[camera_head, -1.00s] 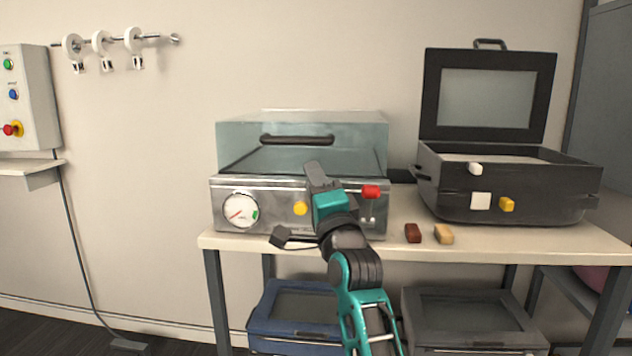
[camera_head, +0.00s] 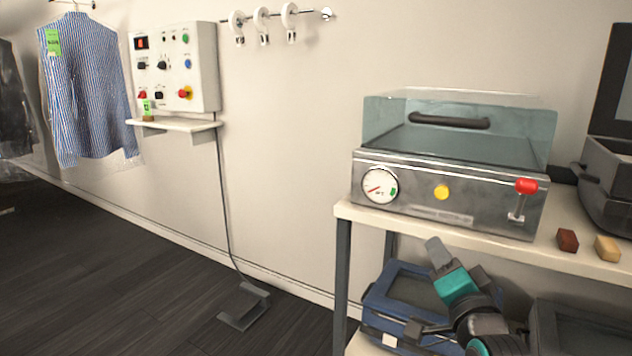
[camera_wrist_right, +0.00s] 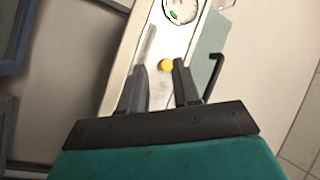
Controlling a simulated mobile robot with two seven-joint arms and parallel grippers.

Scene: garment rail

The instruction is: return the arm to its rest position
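My right arm comes in at the bottom right of the head view, with a teal wrist. Its gripper (camera_head: 437,250) points up in front of the space below the table edge, over the blue case in the picture. In the right wrist view my right gripper (camera_wrist_right: 160,80) has its two dark fingers apart, with nothing held between them. The machine front and its yellow button (camera_wrist_right: 166,65) show beyond the fingers. My left gripper is in neither view.
A glass-lidded machine (camera_head: 450,192) stands on the table (camera_head: 350,212), with two small blocks, brown (camera_head: 567,240) and tan (camera_head: 607,248), to its right. A blue case (camera_head: 385,295) lies below. A control box (camera_head: 175,68) and striped shirt (camera_head: 90,90) hang left.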

